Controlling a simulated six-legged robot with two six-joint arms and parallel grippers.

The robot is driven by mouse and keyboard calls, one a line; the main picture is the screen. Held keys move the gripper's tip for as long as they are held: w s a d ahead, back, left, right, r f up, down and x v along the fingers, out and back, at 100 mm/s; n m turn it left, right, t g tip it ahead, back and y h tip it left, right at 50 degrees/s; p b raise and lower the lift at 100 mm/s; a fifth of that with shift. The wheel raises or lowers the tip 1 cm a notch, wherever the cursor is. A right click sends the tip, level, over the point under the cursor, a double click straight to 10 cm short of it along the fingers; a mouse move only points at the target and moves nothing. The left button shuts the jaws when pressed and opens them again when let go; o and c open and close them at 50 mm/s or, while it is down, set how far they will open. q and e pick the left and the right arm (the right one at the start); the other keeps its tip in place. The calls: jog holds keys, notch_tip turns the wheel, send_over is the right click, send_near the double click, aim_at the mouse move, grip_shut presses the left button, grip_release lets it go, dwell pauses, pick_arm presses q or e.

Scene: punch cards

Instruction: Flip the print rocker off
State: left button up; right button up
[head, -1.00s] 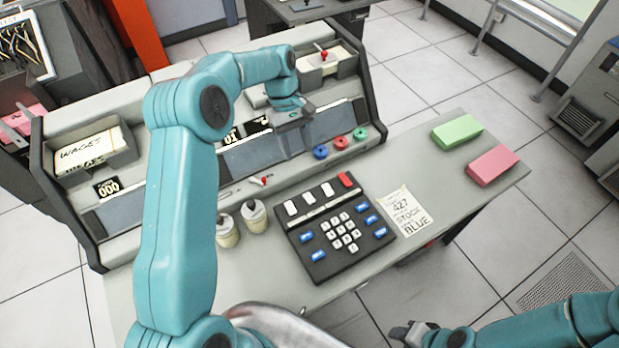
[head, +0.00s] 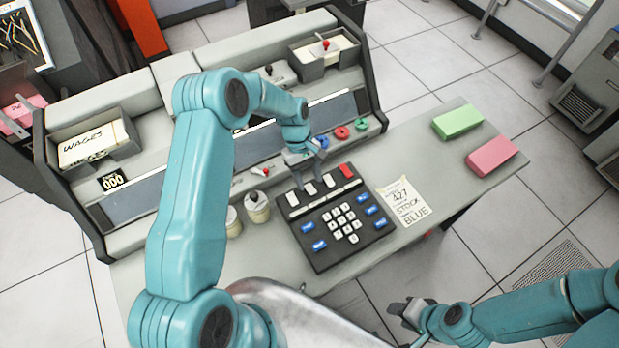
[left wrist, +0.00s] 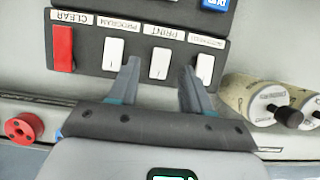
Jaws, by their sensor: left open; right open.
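The print rocker (left wrist: 159,63) is a white switch in the rocker row of the black keypad, between the program rocker (left wrist: 113,54) and another white rocker (left wrist: 205,68). Its label reads upside down in the left wrist view. In the head view the print rocker (head: 310,188) is second from the left. My left gripper (head: 306,160) is open and empty at the back edge of the keypad (head: 326,250). In the left wrist view its fingertips (left wrist: 159,72) stand apart on either side of the print rocker; contact cannot be told. My right gripper (head: 404,312) is open and empty at lower right.
The red clear rocker (left wrist: 63,48) ends the row. Two cream canisters (head: 257,207) stand left of the keypad. A paper note (head: 405,202) lies to its right, with green (head: 457,122) and pink (head: 491,153) card stacks beyond. Coloured knobs (head: 342,133) line the console behind.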

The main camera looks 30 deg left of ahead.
aim_at(311, 190)
pick_arm(q)
jog(key=shift+x, duration=0.8)
jog(key=shift+f, duration=0.25)
jog(key=shift+s, duration=0.1)
grip_shut()
jog(key=shift+d+y, duration=0.1)
jog(key=shift+y, duration=0.3)
jog(key=t+y+b, duration=0.1)
jog(key=b, duration=0.3)
jog(key=d+t+y+b, duration=0.1)
jog(key=y+b, duration=0.1)
jog(key=b, duration=0.3)
jog(key=shift+s+f+t+b, duration=0.2)
jog(key=shift+s+t+b, duration=0.05)
jog(key=shift+t+b, duration=0.05)
jog(key=shift+r+y, duration=0.15)
jog(key=shift+y, duration=0.15)
jog(key=shift+r, duration=0.2)
